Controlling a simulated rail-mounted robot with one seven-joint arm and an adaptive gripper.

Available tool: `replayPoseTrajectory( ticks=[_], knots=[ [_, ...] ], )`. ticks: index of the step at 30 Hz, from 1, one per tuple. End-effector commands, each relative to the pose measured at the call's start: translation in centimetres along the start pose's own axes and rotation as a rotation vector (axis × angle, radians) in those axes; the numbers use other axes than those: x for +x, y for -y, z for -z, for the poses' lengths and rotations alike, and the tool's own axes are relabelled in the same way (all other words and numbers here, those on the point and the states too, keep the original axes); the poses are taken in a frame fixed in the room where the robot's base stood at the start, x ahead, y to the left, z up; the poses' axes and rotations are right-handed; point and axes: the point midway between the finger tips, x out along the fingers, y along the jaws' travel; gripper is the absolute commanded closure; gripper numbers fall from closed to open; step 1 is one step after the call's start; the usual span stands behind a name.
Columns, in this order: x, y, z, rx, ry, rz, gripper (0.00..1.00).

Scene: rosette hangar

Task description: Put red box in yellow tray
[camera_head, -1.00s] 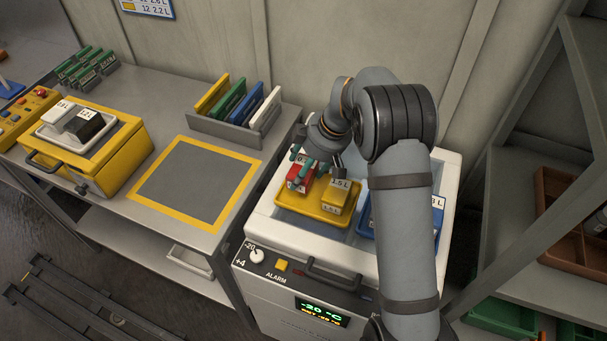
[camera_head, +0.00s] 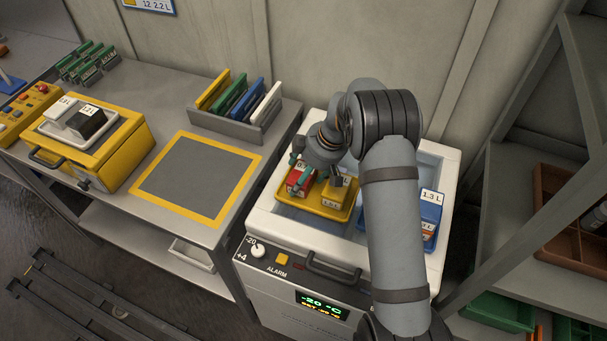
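The red box (camera_head: 295,184) shows at the left end of the yellow tray (camera_head: 325,213), inside the white chest with the open top. It looks low, within the tray's outline, but its base is hidden, so I cannot tell whether it rests on the tray floor. A yellow box (camera_head: 333,198) stands in the tray to its right. My gripper (camera_head: 312,172) is directly above and around the red box, with a dark part over the yellow box. The wrist hides much of the fingers, and their grip on the red box is unclear.
A blue tray (camera_head: 431,209) with labelled boxes lies at the chest's right, partly behind my arm. The chest's white rim (camera_head: 262,222) surrounds both trays. Left are a yellow-framed grey mat (camera_head: 187,185), bare, a rack of coloured panels (camera_head: 235,118) and a yellow case (camera_head: 118,155).

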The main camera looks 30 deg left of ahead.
Motion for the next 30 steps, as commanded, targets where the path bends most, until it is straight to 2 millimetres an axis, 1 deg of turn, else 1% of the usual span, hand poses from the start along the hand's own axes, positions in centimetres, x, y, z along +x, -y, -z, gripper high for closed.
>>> replayPoseTrajectory(
  ticks=[7,11,14,21,24,27,30],
  knots=[
    [-0.2,0.0,0.1,0.000,0.000,0.000,0.29],
    [-1.1,-0.1,0.1,0.000,-0.002,-0.004,0.29],
    [-2.8,-0.2,0.1,-0.001,-0.003,-0.005,0.29],
    [-8.1,-0.2,0.1,-0.001,-0.003,-0.005,0.29],
    [-9.8,-0.1,0.1,0.000,-0.002,-0.003,0.29],
    [-11.1,-0.1,0.1,0.000,-0.001,-0.002,0.29],
    [-11.9,0.0,0.1,0.000,-0.001,-0.001,0.29]
  ],
)
